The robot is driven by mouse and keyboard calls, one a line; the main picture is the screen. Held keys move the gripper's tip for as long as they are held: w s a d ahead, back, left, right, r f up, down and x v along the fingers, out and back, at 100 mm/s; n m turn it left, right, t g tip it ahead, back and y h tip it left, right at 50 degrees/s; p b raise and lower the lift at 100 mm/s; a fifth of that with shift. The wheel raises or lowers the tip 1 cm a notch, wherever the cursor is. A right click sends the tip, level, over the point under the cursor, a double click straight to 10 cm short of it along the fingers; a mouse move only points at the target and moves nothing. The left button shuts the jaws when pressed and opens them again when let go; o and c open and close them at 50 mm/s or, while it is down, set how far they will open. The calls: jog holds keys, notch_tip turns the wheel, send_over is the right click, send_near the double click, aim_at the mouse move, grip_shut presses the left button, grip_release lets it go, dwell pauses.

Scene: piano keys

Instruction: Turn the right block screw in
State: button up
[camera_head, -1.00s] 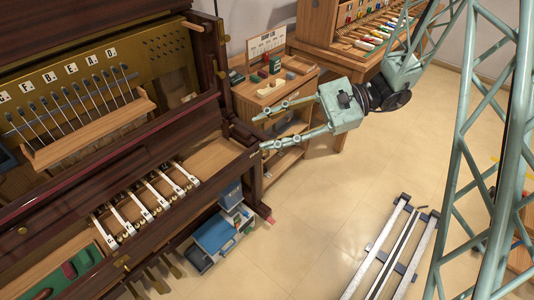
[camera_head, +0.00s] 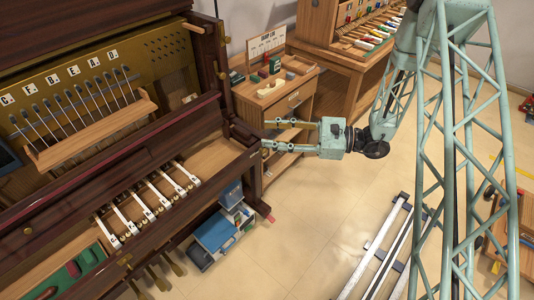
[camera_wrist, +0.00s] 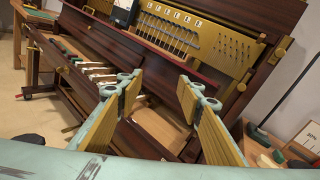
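The opened piano (camera_head: 205,115) fills the left of the head view, with a few white keys (camera_head: 158,200) and bare wood (camera_head: 213,155) to their right. It also shows across the wrist view (camera_wrist: 150,125). I cannot make out the right block screw for certain in either view. My gripper (camera_head: 267,134) is at the piano's right end, with its two long fingers pointing left toward it. The fingers are apart, and nothing shows between them. In the wrist view my gripper (camera_wrist: 160,82) has its fingertips spread in front of the piano's right part.
A small wooden cabinet (camera_head: 287,103) with tools and a card on top stands just behind my gripper. A workbench (camera_head: 345,58) with coloured pieces is behind it. Blue boxes (camera_head: 215,233) sit under the piano. Floor rails (camera_head: 385,250) lie at the lower right; the tiled floor between is clear.

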jog(key=w+d+f+m+t+p, duration=0.1)
jog(key=w+d+f+m+t, duration=0.15)
jog(key=f, duration=0.35)
jog(key=w+d+f+m+t, duration=0.1)
jog(key=w+f+m+t, duration=0.15)
jog(key=f, duration=0.25)
jog(key=m+t+h+p, duration=0.2)
jog(key=m+t+h, duration=0.2)
jog(key=m, duration=0.1)
send_near(265, 153)
jog(key=v, duration=0.4)
jog(key=shift+s+d+f, duration=0.1)
jog(key=shift+d+f, duration=0.3)
jog(key=shift+a, duration=0.1)
jog(key=shift+r+b+x, duration=0.15)
jog(key=shift+b+x, duration=0.15)
jog(key=shift+x, duration=3.1)
jog(key=shift+r+b+x, duration=0.15)
jog(key=shift+b+x, duration=0.15)
jog(key=shift+x, duration=3.1)
jog(key=shift+r, duration=0.1)
jog(key=shift+c, duration=0.2)
jog(key=c, duration=0.8)
